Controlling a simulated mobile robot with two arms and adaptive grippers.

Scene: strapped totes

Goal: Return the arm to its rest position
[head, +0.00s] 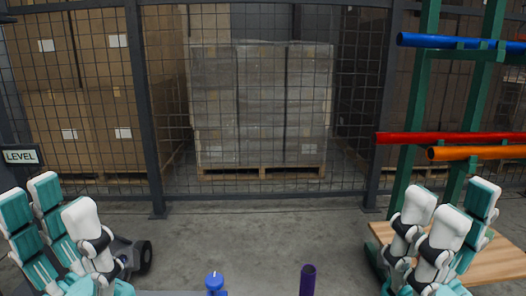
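My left gripper (58,214) is at the lower left corner, with its teal and white fingers pointing up and spread apart. My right gripper (452,212) is at the lower right, also pointing up with its fingers apart. I see nothing held between the fingers of either gripper. The lower parts of both grippers and the arms behind them are cut off by the bottom edge of the view.
A blue-capped object (215,283) and a purple tube (307,281) show at the bottom edge. A wooden board (497,262) lies behind my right gripper, near a green rack (412,110) with coloured tubes. A mesh fence (150,100) with wrapped pallets stands behind. The middle floor is clear.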

